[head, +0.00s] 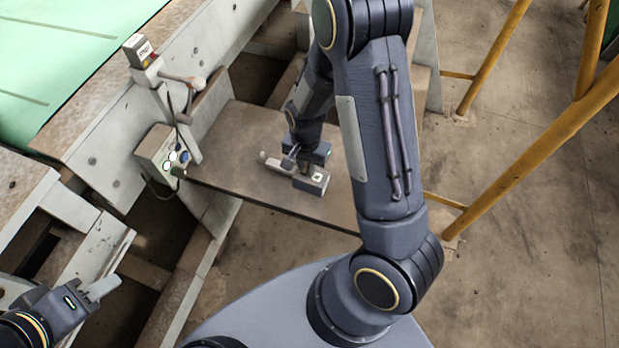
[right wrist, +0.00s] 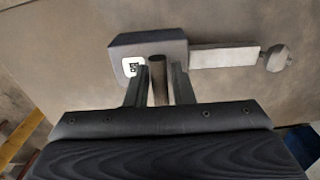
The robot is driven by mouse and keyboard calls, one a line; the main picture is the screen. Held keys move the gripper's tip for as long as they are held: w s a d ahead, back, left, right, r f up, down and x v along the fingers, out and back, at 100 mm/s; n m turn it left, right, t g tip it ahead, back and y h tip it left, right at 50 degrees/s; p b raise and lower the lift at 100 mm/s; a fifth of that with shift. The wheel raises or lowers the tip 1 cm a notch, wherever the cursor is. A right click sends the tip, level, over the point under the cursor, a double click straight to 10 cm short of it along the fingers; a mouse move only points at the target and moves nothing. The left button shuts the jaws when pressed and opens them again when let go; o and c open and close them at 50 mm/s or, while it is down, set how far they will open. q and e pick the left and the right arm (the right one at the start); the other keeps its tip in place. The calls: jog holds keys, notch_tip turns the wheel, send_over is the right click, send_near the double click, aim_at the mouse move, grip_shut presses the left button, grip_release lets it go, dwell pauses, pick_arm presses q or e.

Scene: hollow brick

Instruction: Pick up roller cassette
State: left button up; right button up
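The roller cassette seems to be the dark grey block with a white label (head: 312,181) lying on the brown table plate. In the right wrist view the block (right wrist: 172,45) has a light flat bar (right wrist: 225,57) ending in a knob to its right. A short dark cylinder (right wrist: 157,82) stands out from the block towards me. My right gripper (right wrist: 159,75) has one finger on each side of this cylinder, very close to it; whether they touch it is unclear. My left gripper (head: 101,289) is at the lower left, away from the table; its finger gap is not clear.
The brown table plate (head: 240,150) has free room left of the block. A control box with buttons (head: 168,155) and a lever (head: 180,80) stand at its left. Yellow rails (head: 560,130) stand at the right. A green surface (head: 60,60) lies at the upper left.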

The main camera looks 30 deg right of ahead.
grip_shut()
dwell(1.1)
